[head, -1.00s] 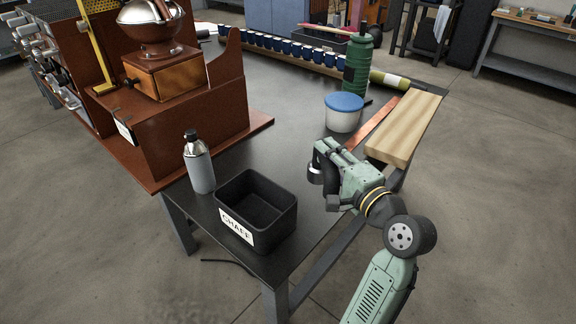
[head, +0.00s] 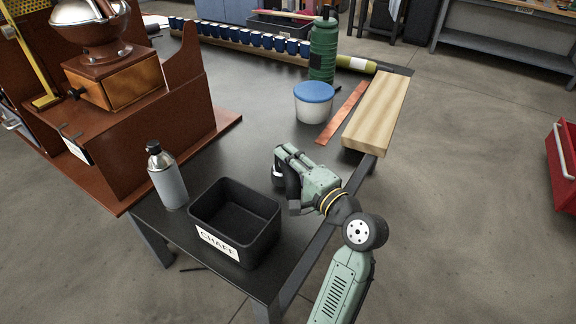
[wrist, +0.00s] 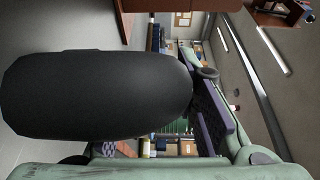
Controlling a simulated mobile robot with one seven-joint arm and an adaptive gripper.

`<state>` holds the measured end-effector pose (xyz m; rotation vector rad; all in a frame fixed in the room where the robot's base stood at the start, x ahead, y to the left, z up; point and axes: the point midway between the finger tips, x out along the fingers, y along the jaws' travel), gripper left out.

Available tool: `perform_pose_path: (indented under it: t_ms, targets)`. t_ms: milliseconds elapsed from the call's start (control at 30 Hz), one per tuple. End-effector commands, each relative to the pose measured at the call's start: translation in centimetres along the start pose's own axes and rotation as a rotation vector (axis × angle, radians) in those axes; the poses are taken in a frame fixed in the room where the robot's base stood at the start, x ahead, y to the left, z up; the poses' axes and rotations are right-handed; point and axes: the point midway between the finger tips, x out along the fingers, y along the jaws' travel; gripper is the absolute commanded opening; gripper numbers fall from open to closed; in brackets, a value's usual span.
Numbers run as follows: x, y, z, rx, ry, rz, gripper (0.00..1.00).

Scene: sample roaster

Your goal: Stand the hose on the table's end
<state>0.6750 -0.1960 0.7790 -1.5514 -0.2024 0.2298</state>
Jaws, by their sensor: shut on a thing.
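My gripper (head: 290,178) is shut on the hose (head: 292,184), a short thick black piece with a pale metallic end beside it. It is held over the near part of the dark table (head: 262,118), close to the right edge and right of the chaff bin. In the wrist view the hose (wrist: 95,95) is a big dark rounded shape that fills much of the left side, and it hides most of the jaws. A finger (wrist: 215,110) shows to its right. I cannot tell whether the hose touches the table.
The black chaff bin (head: 236,245) and a grey bottle (head: 167,178) stand at the table's near end. A blue-lidded tub (head: 314,104), copper strip (head: 343,112), wooden board (head: 377,110) and green flask (head: 323,50) stand further back. A red crate (head: 563,165) is at the far right.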

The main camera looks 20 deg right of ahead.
Motion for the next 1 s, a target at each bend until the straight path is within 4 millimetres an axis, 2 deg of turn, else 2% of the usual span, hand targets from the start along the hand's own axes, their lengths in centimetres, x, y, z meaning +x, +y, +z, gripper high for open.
perform_pose_path:
  t_ms: [100, 500, 533, 800, 1000]
  targets:
    - [0.0, 1.2, 0.0, 0.001, 0.001, -0.001, 0.00]
    - [0.0, 1.8, 0.0, -0.001, 0.000, -0.001, 0.00]
    - [0.0, 1.8, 0.0, -0.001, 0.000, 0.000, 0.29]
    - [0.0, 1.7, 0.0, 0.000, 0.000, 0.000, 0.47]
    - [0.0, 1.7, 0.0, 0.000, 0.001, 0.000, 0.48]
